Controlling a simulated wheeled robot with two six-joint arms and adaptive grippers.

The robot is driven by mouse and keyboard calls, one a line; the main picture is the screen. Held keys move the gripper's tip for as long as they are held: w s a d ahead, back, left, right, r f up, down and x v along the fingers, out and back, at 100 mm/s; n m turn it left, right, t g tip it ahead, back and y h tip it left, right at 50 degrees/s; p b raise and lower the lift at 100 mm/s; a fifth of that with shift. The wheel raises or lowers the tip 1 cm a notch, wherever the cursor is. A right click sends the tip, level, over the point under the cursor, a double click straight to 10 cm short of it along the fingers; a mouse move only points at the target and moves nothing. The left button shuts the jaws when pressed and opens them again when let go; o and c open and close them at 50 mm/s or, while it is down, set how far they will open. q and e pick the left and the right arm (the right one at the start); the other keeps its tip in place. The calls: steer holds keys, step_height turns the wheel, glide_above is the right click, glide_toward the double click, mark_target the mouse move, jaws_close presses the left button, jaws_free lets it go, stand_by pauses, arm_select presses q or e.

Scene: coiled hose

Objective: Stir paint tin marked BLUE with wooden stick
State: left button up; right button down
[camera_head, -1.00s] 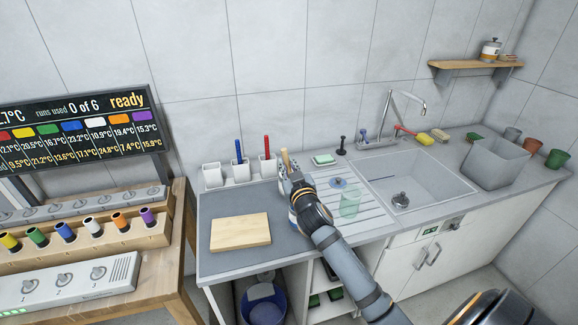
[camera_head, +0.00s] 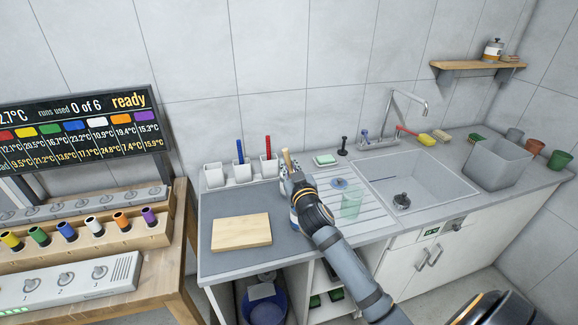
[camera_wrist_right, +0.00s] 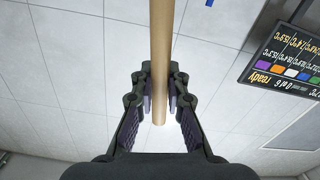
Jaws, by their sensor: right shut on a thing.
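My right gripper (camera_head: 290,176) is shut on the wooden stick (camera_head: 287,158), over the counter beside the drainer. In the right wrist view the pale round stick (camera_wrist_right: 161,50) runs between the two dark fingers of the right gripper (camera_wrist_right: 160,80). In the head view only the stick's upper end shows above the gripper. A white and blue object (camera_head: 294,217), perhaps the paint tin, shows in part just below and left of the gripper. My arm hides most of it, and no BLUE marking can be read. My left gripper is not in view.
A wooden board (camera_head: 241,232) lies on the counter at left. White holders (camera_head: 242,174) stand behind, some with a blue or red item. A translucent green cup (camera_head: 351,204) stands on the drainer near my arm. The sink (camera_head: 425,180) is right.

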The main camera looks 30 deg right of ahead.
step_height(320, 180, up, 5)
steer(key=p, duration=0.4)
steer(key=shift+r, duration=0.1)
